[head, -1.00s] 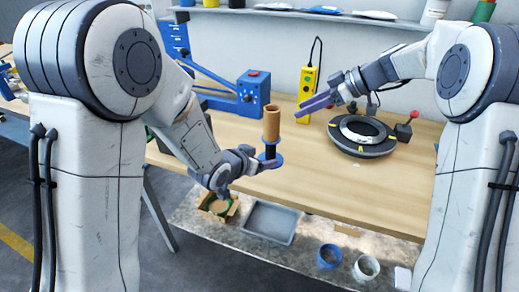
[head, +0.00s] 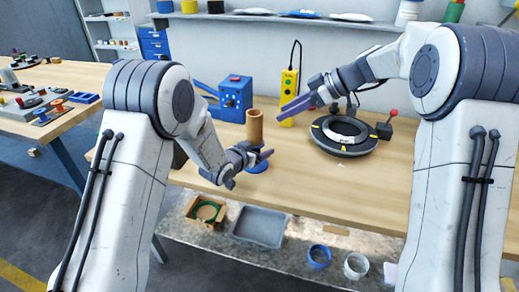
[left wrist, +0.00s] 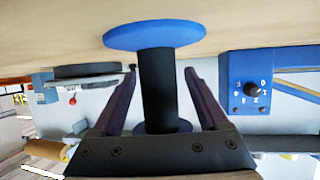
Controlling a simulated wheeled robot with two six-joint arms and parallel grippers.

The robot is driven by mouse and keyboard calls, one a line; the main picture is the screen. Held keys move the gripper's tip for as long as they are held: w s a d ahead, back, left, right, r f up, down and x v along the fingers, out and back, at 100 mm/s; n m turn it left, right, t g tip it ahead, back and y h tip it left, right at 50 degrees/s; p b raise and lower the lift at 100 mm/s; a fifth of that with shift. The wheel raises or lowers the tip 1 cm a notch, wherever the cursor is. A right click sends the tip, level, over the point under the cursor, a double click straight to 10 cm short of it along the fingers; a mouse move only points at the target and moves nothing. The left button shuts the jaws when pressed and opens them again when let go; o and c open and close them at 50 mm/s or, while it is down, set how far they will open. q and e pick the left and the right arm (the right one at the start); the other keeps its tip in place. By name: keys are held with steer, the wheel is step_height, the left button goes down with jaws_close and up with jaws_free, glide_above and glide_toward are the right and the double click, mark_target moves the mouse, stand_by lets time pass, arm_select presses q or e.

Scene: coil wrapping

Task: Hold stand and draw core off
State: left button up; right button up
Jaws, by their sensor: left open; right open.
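The brown tube-shaped core (head: 255,127) stands upright at the top of the stand, near the middle of the bench. The stand has a round blue base (head: 258,166) and a black post (left wrist: 157,80). My left gripper (head: 266,154) is open beside the stand, below the core. In the left wrist view its two fingers lie on either side of the black post, and the blue base is at the top. The core is not clearly visible there. My right gripper (head: 296,106) is open and empty, above the bench to the right of the core.
A yellow control box (head: 289,97) stands behind the right gripper. A black ring-shaped turntable (head: 343,148) sits to the right. A blue machine (head: 235,98) is behind the core. A grey tray (head: 260,227) and a box (head: 206,211) sit on the lower shelf.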

arm_select(q)
steer(key=shift+w+d+f, duration=0.15)
steer(key=shift+w+d, duration=0.05)
steer(key=shift+w, duration=0.1)
jaws_close()
stand_by(1.0)
